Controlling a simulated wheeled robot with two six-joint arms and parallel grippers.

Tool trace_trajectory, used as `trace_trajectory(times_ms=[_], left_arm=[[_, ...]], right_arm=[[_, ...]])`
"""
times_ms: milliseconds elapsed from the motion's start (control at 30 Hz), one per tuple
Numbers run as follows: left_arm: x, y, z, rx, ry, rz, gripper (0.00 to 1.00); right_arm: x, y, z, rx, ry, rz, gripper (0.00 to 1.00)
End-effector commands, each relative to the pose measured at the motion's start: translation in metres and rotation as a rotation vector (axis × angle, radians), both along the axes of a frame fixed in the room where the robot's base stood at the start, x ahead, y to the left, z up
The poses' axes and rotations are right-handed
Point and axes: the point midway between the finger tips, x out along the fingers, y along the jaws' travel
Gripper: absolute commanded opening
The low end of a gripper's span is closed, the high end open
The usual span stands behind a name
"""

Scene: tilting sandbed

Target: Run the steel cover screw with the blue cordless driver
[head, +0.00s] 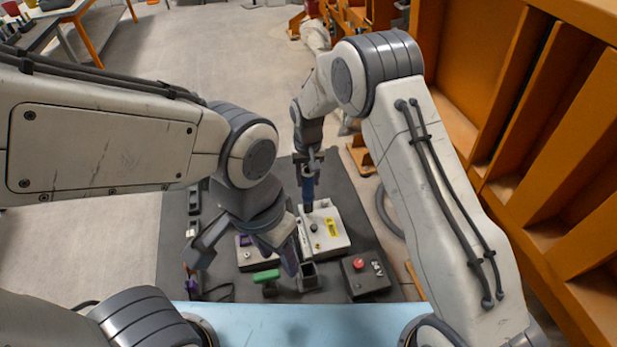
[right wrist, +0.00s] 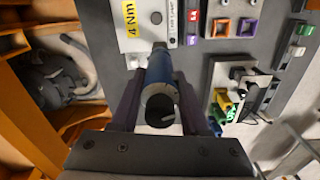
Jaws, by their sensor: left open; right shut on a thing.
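The blue driver (head: 308,188) is held nose down by my right gripper (head: 309,160) over the pale cover box (head: 338,240), which carries a yellow label. In the right wrist view the dark fingers of my right gripper (right wrist: 160,103) close on both sides of the blue driver (right wrist: 158,72). The driver's dark nose points at the pale plate (right wrist: 172,38) marked "4 Nm". I cannot tell whether its tip touches anything, and I cannot make out the steel screw for certain. My left gripper (head: 243,259) is open, its fingers spread, in front of the box's left side.
A green-topped item (head: 266,276), an open dark holder (head: 309,276) and a dark box with a red button (head: 361,277) stand on the dark mat (head: 350,190) near the pale blue front edge (head: 290,322). Orange shelving (head: 560,140) bounds the right side.

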Motion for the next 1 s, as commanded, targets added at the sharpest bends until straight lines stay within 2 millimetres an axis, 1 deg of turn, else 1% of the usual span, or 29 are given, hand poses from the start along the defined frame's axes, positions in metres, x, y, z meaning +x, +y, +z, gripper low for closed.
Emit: trace_trajectory(times_ms=[733, 1000], left_arm=[[0.0000, 0.0000, -0.0061, 0.000, 0.000, 0.000, 0.50], [0.0000, 0.0000, -0.0061, 0.000, 0.000, 0.000, 0.50]], right_arm=[[0.0006, 0.0003, -0.0087, 0.001, -0.002, 0.000, 0.00], [0.0005, 0.0002, -0.0089, 0.000, -0.002, 0.000, 0.00]])
